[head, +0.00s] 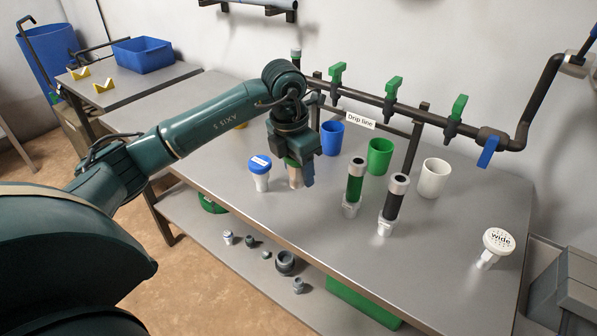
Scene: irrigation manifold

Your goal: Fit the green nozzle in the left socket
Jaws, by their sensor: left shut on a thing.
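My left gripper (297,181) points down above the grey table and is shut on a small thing. That thing, probably the green nozzle (291,161), shows a green part above a tan lower part and is mostly hidden by the fingers. I cannot tell whether its lower end touches the table. Behind it runs a dark pipe labelled "Drip line" (360,121) with several valves, including a green-handled one at the left (337,75). I cannot make out which opening is the left socket. My right gripper is not in view.
A blue-topped white fitting (260,173) stands left of the gripper. A green-bodied fitting (354,186) and a black-bodied one (393,203) stand right. Blue (332,138), green (380,156) and white (433,178) cups stand behind. A "wide" fitting (497,243) is far right.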

